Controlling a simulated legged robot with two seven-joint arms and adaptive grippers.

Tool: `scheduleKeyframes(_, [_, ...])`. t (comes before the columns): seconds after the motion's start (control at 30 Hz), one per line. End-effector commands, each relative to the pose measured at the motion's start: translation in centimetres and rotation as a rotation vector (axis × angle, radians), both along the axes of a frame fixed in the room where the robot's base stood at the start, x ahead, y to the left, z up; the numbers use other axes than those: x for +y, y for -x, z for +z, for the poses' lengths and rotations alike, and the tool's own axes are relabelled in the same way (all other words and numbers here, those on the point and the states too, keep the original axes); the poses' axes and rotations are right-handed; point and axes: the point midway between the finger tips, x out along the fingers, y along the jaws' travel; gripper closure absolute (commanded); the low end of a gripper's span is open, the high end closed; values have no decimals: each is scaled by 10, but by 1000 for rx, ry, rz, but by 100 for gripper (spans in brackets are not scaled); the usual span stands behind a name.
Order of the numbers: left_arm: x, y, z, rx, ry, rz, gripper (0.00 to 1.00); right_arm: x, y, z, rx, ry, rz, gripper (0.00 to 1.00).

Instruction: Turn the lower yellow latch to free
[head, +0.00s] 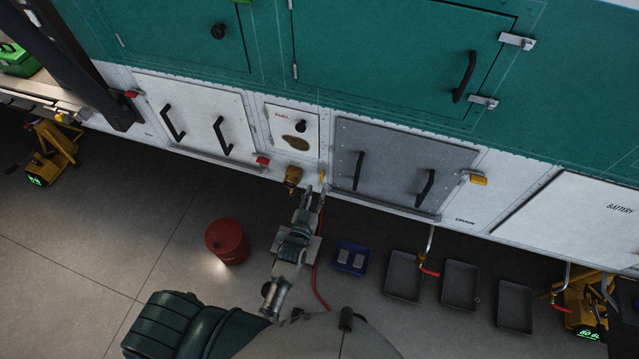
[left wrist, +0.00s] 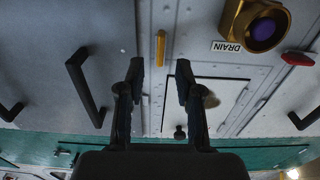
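A small yellow latch (head: 322,176) is on the white lower strip of the helicopter's side, between the fuel panel and the grey panel. In the left wrist view it is a thin yellow bar (left wrist: 161,48), lined up with the gap between the fingers and just past the tips. My left gripper (head: 314,190) is just below it; its two fingers (left wrist: 161,76) are apart with nothing between them. I see no contact with the latch. Another yellow latch (head: 475,179) is at the grey panel's right edge. My right gripper is out of view.
A brass drain fitting (head: 293,176) is close left of the latch. The grey panel (head: 395,165) has black handles that stick out. A red can (head: 227,241), a blue tray (head: 351,257) and several dark trays (head: 460,287) are on the floor.

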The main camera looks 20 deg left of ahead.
Motion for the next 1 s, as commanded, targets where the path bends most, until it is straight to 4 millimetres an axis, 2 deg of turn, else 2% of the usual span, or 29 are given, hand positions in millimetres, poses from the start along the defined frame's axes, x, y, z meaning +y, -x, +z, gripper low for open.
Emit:
scheduleKeyframes(0.03, [0, 13, -1, 2, 0, 0, 65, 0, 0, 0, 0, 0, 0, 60])
scheduleKeyframes(0.2, [1, 47, -1, 1, 0, -1, 65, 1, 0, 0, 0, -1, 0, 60])
scheduleKeyframes(0.37, [1, 64, 0, -1, 0, -1, 65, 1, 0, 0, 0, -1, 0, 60])
scheduleKeyframes(1.0, [1, 68, 0, -1, 0, -1, 65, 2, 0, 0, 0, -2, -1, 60])
